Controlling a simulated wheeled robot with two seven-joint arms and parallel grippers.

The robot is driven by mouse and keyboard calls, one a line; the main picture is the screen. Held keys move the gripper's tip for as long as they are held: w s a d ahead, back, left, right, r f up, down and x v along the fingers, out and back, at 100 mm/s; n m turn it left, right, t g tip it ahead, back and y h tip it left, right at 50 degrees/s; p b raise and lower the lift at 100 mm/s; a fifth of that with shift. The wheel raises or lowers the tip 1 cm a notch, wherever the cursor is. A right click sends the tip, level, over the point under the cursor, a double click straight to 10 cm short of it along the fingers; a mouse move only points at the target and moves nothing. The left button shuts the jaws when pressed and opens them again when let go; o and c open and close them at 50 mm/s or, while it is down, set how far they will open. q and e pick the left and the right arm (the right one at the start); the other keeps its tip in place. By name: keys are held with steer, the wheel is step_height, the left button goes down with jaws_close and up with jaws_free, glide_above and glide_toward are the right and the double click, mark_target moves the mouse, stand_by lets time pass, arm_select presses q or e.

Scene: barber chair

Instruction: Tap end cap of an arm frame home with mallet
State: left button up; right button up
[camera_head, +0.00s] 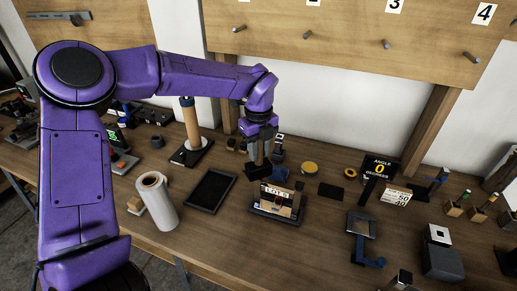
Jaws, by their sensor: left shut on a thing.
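My left gripper (258,153) points down over the middle of the bench, shut on a dark, block-ended thing (259,173) that looks like the mallet. Its handle cannot be made out. Just below and to the right, a dark fixture (264,213) holds a light piece marked LEFT (276,190), probably the arm frame. The dark block is close to the fixture's upper left; I cannot tell whether they touch. The end cap is too small to tell apart. My right gripper is not in view.
A black tray (209,191) and white roll (157,200) are left of the fixture. A tan post (191,124) stands behind. The wooden bench is clear in front of the fixture.

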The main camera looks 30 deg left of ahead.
arm_select(q)
steer(key=shift+r, duration=0.1)
step_height(320, 180, up, 6)
steer(key=p, duration=0.4)
steer(key=shift+f, duration=0.25)
steer(key=shift+r, duration=0.3)
steer(key=shift+f, duration=0.1)
